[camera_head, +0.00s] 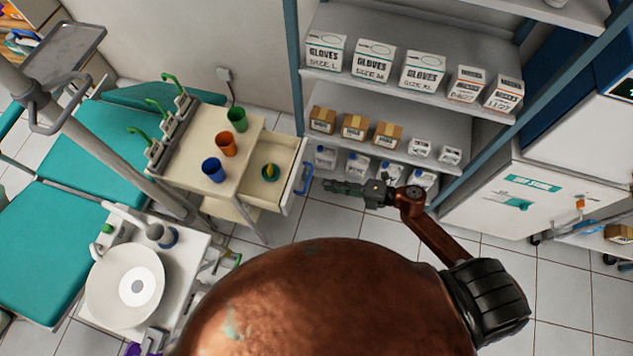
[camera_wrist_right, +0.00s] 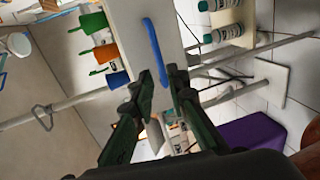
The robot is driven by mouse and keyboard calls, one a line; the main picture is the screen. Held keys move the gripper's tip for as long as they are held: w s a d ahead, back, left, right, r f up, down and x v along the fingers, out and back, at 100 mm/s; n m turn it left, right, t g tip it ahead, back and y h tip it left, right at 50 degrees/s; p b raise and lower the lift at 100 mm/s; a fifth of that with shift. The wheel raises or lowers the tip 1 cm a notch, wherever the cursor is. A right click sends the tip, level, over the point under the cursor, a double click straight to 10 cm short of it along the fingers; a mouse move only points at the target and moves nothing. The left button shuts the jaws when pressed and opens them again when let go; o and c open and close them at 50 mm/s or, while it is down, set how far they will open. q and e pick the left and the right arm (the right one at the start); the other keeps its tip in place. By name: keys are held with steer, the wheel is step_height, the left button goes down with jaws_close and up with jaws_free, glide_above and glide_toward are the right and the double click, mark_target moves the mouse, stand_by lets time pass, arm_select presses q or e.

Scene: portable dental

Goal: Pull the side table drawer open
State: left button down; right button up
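The side table (camera_head: 190,172) stands left of centre in the head view. Its drawer (camera_head: 283,158) is pulled out to the right, with a round green and yellow item (camera_head: 270,172) inside. The drawer's blue handle (camera_head: 304,178) is on its front and also shows in the wrist view (camera_wrist_right: 152,45). My right gripper (camera_head: 328,186) is just right of the handle, with a small gap between them. In the wrist view its fingers (camera_wrist_right: 161,74) are apart and empty, with the handle's lower end appearing between the tips. My left gripper is not in view.
Green, orange and blue cups (camera_head: 226,144) stand on the table top. A shelf (camera_head: 400,100) with glove boxes and cartons is behind my right gripper. A teal dental chair (camera_head: 110,140) is at left. The tiled floor (camera_head: 335,222) is clear right of the drawer.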

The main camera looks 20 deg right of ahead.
steer(key=shift+v, duration=1.8)
steer(key=shift+w, duration=0.1)
